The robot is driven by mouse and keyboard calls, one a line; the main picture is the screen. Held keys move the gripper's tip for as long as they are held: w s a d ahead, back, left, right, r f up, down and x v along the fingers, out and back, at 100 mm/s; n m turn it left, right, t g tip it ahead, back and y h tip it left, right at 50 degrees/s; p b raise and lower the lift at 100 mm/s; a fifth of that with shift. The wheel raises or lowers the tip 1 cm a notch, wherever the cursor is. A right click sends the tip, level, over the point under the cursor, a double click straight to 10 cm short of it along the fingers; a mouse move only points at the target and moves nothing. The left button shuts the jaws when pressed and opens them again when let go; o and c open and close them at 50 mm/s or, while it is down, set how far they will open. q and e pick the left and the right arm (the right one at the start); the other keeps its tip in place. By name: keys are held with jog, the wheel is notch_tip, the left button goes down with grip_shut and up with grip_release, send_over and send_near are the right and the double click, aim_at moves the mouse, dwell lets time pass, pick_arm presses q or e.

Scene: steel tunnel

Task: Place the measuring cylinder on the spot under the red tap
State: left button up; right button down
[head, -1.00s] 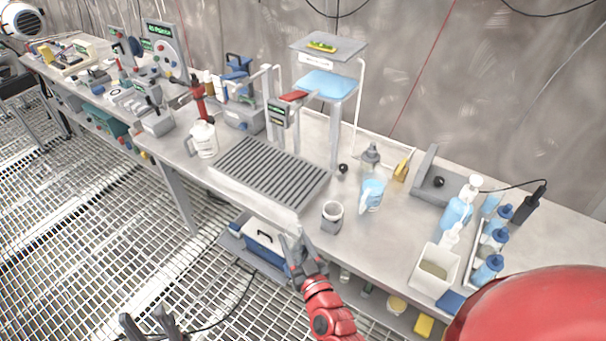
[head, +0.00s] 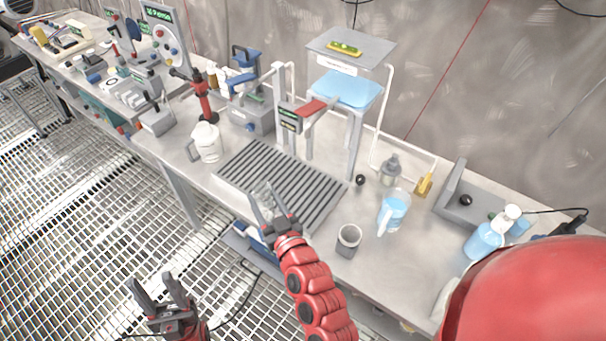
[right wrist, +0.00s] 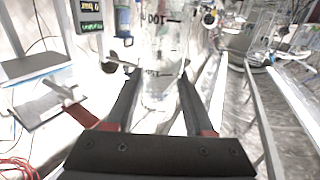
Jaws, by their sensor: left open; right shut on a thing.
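The measuring cylinder (right wrist: 163,60) is clear, with dark markings, and stands between the fingers of my right gripper (right wrist: 158,105) in the right wrist view. In the head view my right gripper (head: 272,212) is shut on it above the front edge of a ribbed drain tray (head: 240,168); the clear cylinder (head: 262,190) is faint there. A red tap lever (head: 312,107) sits beside a small display box (head: 290,118), behind and above the tray. I cannot make out a marked spot below it. My left gripper (head: 158,290) is open and empty, low over the grated floor.
A stand with a blue-topped tank (head: 347,89) rises behind the tray. A grey cup (head: 348,240), a jug of blue liquid (head: 393,212) and a yellow tap (head: 424,185) are to the right. A white jug (head: 207,142) is left of the tray.

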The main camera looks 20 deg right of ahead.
jog(key=w+d+f+p, duration=0.1)
jog(key=w+d+p, duration=0.1)
jog(key=w+d, duration=0.8)
jog(key=d, duration=0.4)
jog(key=shift+w+f, duration=0.15)
jog(key=shift+w, duration=0.25)
jog(key=shift+f+b, duration=0.25)
jog(key=shift+b, duration=0.1)
jog(key=shift+c, duration=1.4)
grip_release()
jog(key=shift+r, duration=0.15)
